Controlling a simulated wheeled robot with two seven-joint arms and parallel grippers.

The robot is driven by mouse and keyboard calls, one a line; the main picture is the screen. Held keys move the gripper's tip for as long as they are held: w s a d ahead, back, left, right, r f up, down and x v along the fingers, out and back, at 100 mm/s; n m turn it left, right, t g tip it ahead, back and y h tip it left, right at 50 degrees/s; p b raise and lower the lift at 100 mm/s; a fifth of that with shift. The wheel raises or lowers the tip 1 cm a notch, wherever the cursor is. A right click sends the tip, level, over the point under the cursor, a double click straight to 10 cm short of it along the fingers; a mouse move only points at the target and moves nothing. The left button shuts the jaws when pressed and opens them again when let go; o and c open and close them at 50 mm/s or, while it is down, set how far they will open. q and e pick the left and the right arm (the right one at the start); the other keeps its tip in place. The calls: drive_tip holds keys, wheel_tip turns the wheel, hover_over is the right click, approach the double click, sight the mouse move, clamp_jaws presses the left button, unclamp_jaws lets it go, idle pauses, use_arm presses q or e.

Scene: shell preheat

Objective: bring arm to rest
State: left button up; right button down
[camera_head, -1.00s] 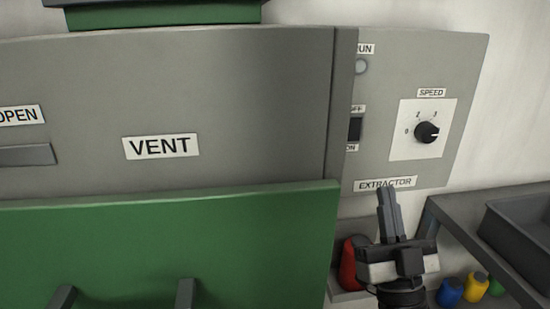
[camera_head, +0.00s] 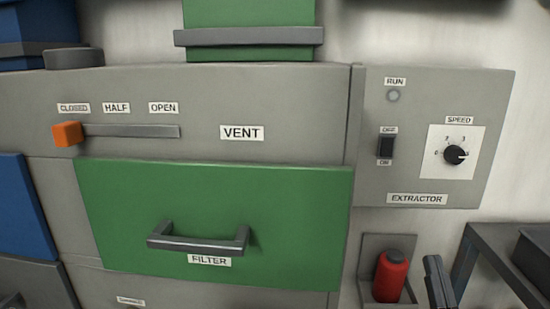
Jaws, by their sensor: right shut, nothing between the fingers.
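My right gripper (camera_head: 436,282) shows at the bottom right, with its fingers together and nothing between them. It points up, just right of a red bottle (camera_head: 391,277) and below the extractor panel (camera_head: 420,120). It looks apart from the panel. My left gripper is not in view.
A green filter drawer (camera_head: 130,215) with a grey handle (camera_head: 197,244) faces me. Above it, the orange vent slider (camera_head: 67,134) stands at CLOSED. The panel has a speed knob (camera_head: 455,155) and a switch (camera_head: 386,147). A grey shelf (camera_head: 500,265) stands at the right edge.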

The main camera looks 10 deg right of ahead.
drive_tip(key=s+a+f+n+g+y, duration=0.1)
drive_tip(key=a+f+g, duration=0.3)
drive_tip(key=f, duration=0.5)
drive_tip(key=s+a+f+n+g+y, duration=0.1)
drive_tip(key=s+a+f+g+y, duration=0.2)
drive_tip(key=f, duration=0.6)
drive_tip(key=s+a+f+n+g+y, duration=0.1)
drive_tip(key=s+a+f+g+y, duration=0.2)
drive_tip(key=a+f+g, duration=0.4)
wheel_tip(320, 180, down, 3)
drive_tip(key=shift+s+a+r+n, duration=0.1)
drive_tip(key=shift+s+a+n, duration=0.35)
drive_tip(key=shift+a, duration=0.25)
